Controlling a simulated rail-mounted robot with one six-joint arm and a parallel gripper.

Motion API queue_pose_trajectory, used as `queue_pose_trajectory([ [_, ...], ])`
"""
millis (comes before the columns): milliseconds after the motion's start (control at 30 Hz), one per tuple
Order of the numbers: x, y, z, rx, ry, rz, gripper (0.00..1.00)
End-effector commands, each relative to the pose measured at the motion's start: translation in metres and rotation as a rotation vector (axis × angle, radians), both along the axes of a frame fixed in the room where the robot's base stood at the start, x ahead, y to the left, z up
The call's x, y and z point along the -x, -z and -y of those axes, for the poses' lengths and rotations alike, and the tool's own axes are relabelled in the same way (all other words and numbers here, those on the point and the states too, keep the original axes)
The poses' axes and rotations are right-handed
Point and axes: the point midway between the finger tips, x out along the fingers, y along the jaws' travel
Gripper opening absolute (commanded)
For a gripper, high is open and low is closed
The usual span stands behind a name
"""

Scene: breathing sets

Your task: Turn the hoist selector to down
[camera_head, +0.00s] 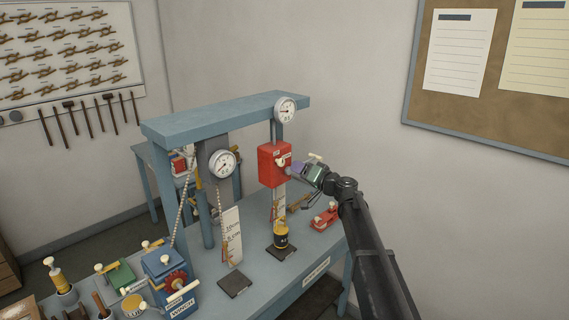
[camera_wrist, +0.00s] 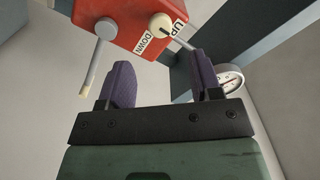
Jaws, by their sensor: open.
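The red hoist box (camera_head: 272,168) hangs under the blue gantry beam; it also shows at the top of the wrist view (camera_wrist: 125,20). The DOWN label (camera_wrist: 149,45) is just below the knob. I cannot tell the exact setting. My gripper (camera_wrist: 163,66), with purple fingers, is open and empty, facing the box from its right in the head view. The selector appears beyond the gap between the fingers, apparently untouched.
A grey lever with a cream tip (camera_wrist: 84,89) sticks out left of the selector. The blue gantry beam (camera_head: 225,118) is above, carrying round gauges (camera_head: 285,109). A black-and-yellow weight (camera_head: 281,237) stands below the box. A blue winch (camera_head: 166,275) stands at front left.

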Motion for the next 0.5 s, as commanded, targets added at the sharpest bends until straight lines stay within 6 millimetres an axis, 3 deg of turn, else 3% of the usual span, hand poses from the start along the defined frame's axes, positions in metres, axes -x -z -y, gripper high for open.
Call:
queue_pose_trajectory([
  [233, -0.039, 0.000, -0.048, 0.000, -0.004, -0.001, 0.58],
  [500, -0.053, 0.000, -0.068, 0.000, -0.003, -0.002, 0.58],
])
